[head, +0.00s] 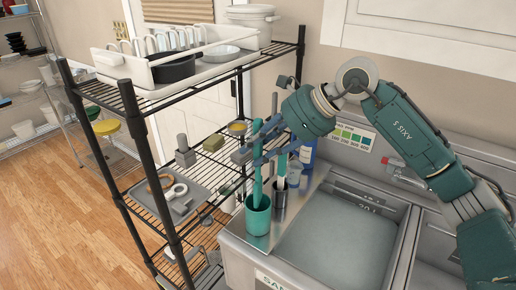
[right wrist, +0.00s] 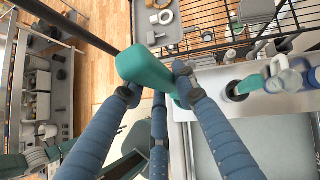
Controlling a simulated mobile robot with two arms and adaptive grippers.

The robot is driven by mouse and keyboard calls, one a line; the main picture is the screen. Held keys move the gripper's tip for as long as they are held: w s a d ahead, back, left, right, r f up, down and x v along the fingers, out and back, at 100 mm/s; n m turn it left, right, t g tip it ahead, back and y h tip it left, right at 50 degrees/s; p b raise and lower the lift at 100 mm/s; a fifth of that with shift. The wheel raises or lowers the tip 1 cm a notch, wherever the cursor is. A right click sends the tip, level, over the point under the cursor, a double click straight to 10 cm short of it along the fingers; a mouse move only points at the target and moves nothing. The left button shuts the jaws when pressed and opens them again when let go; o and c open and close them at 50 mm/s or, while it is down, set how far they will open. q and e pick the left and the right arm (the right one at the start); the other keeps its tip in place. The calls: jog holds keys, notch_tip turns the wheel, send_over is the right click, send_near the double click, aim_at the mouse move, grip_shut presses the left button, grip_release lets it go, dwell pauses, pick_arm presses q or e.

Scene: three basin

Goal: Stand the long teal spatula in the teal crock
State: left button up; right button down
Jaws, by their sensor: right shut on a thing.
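The long teal spatula (head: 257,178) is upright in the head view, and its lower end appears to reach into the mouth of the teal crock (head: 258,218). The crock stands on the steel ledge left of the sink. My right gripper (head: 259,143) is shut on the spatula's upper part, above the crock. In the right wrist view the broad teal head (right wrist: 145,68) is close to the camera, between the blue fingers (right wrist: 158,90). The spatula hides the crock's inside there.
A dark crock (head: 280,205) with another teal-handled utensil (head: 281,168) stands just right of the teal crock. Blue bottles (head: 307,152) stand behind. The sink basin (head: 335,240) is at right, and a wire rack (head: 175,235) at left.

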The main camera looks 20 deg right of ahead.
aim_at(260, 179)
jog(key=shift+f+b, duration=3.75)
jog(key=shift+f, duration=0.95)
jog(key=c, duration=1.3)
grip_release()
jog(key=shift+r, duration=0.1)
jog(key=shift+p+v, duration=0.5)
jog(key=shift+v, duration=1.05)
